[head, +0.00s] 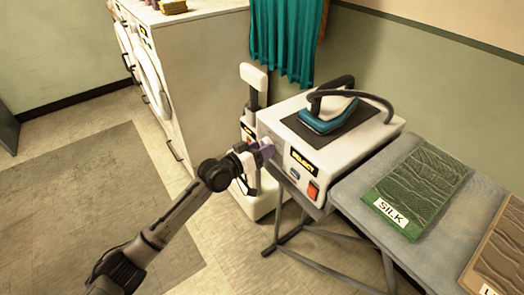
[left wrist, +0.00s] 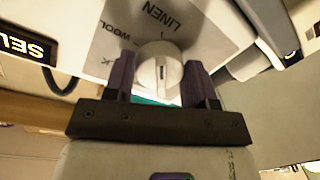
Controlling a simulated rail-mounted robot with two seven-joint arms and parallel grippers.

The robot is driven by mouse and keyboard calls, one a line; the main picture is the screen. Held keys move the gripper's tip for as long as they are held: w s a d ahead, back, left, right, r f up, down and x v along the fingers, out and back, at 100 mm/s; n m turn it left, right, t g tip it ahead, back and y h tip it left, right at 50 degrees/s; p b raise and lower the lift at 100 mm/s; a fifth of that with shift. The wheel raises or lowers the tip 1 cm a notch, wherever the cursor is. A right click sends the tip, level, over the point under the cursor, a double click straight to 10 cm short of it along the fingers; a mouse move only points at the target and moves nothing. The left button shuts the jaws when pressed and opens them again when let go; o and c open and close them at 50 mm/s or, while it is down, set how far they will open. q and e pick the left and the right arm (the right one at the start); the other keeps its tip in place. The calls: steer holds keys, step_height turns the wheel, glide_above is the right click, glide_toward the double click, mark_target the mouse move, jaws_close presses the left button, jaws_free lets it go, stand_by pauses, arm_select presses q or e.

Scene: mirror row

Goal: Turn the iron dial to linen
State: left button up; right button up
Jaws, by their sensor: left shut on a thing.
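The iron station (head: 325,150) is a white box with a lit SELECT display (head: 303,162) on its front. A teal iron (head: 328,115) rests on the dark pad on top. In the left wrist view the white round dial (left wrist: 159,72) sits on a grey plate with LINEN printed above it, WOOL at upper left and a partly hidden label ending in LK at left. The dial's dark mark stands nearly upright in that view, toward LINEN. My left gripper (head: 268,150) is shut on the dial, one finger on each side. My right gripper is not in view.
A grey ironing board (head: 345,192) on metal legs extends right, with green cloth labelled SILK (head: 425,185) and brown cloth (head: 500,250) on it. White front-loading machines (head: 195,75) stand behind at left. A teal curtain (head: 287,40) hangs at the wall. The left floor is clear.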

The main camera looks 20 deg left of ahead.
arm_select(q)
steer(key=shift+m, duration=0.5)
stand_by(0.3)
steer(key=o, duration=0.9)
steer(key=shift+s+a, duration=0.1)
steer(key=shift+p+v, duration=1.25)
steer(key=shift+v, duration=5.55)
